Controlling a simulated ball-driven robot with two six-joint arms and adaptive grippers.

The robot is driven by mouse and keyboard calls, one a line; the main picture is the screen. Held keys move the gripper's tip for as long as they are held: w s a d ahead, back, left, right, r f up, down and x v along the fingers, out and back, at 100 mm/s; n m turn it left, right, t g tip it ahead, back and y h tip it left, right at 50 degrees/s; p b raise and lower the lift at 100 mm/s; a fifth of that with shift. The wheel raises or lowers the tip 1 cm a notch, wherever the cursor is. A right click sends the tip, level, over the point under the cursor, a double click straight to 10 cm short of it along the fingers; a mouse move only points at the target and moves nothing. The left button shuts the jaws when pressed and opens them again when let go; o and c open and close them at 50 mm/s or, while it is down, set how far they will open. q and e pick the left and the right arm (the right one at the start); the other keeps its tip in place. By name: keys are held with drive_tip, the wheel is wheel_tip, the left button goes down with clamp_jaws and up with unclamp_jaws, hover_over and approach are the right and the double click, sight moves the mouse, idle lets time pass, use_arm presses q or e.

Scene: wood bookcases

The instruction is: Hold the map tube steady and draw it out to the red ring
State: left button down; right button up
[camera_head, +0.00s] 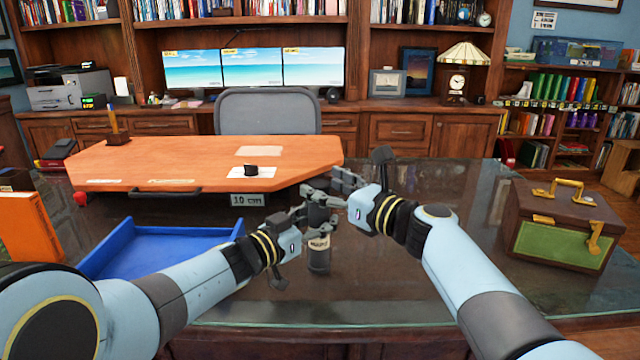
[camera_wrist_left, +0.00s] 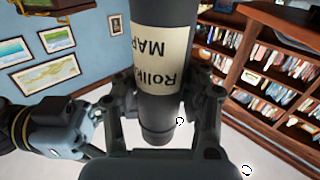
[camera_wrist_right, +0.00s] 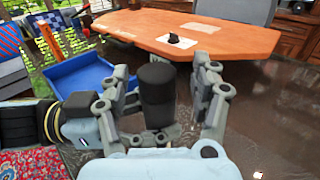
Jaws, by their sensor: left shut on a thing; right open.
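The map tube (camera_head: 319,262) is dark, with a cream label, and stands upright over the glass desk. Its label also shows upside down in the left wrist view (camera_wrist_left: 162,52). My left gripper (camera_head: 308,218) is the lower one and is shut on the tube's body. My right gripper (camera_head: 335,188) is open at the tube's upper end. In the right wrist view the black upper end (camera_wrist_right: 157,92) stands between the two spread fingers, with gaps beside it. No red ring shows. Fingers hide part of the tube in the head view.
A blue tray (camera_head: 160,240) lies left of the tube, and an orange book (camera_head: 32,226) stands farther left. A wooden desk top (camera_head: 200,160) with a "10 cm" sign (camera_head: 247,200) is behind. A brown-green case (camera_head: 563,225) stands at right. Glass between tube and case is clear.

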drive_tip(key=shift+x, duration=0.9)
drive_tip(key=shift+c, duration=0.4)
drive_tip(key=shift+d, duration=0.1)
clamp_jaws()
